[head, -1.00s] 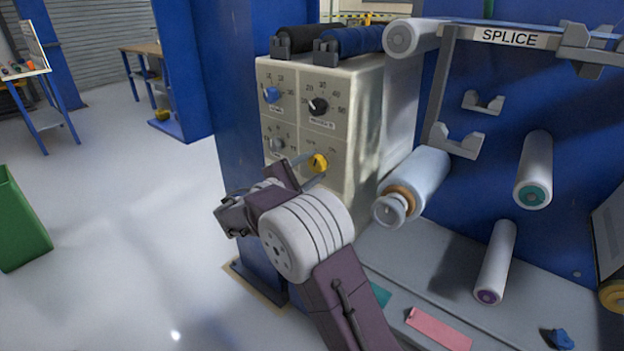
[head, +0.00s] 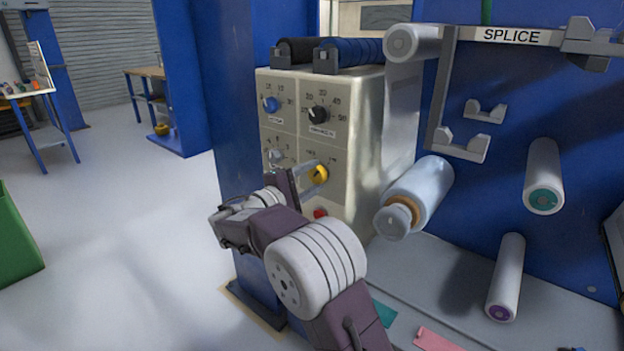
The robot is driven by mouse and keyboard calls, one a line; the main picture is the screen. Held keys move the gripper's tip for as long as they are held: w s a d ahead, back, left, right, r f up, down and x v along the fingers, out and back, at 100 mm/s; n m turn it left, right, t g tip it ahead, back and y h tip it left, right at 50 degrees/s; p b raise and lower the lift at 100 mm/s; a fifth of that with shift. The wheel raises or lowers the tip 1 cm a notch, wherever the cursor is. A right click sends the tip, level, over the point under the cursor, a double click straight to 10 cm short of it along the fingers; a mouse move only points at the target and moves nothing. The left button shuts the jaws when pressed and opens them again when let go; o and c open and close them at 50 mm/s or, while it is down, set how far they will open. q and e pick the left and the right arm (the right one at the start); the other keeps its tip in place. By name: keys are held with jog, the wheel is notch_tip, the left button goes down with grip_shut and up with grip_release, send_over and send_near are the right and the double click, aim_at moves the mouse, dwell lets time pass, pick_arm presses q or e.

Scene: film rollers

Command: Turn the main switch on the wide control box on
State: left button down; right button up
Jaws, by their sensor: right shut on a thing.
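The wide control box (head: 352,150) is a cream cabinet beside a blue post. Its front panel has a blue knob (head: 271,104), a black knob (head: 318,115), a grey knob (head: 275,155), a yellow knob (head: 320,174) and a red knob or button (head: 320,213). The small labels are too blurred to read, so none names the main switch legibly. My right gripper (head: 318,176) is shut on the yellow knob, one finger above it and one below. My wrist hides the panel's lower left. My left gripper is not in view.
Dark and blue rollers (head: 350,52) lie on top of the box. A film roll (head: 416,195) juts out just right of it, close to my right arm. More rolls (head: 543,175) and brackets are on the blue wall. The floor at left is open, with a green bin (head: 18,235).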

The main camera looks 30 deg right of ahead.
jog(key=o, duration=1.4)
jog(key=shift+c, duration=0.2)
jog(key=p+v, duration=0.2)
jog(key=v, duration=0.7)
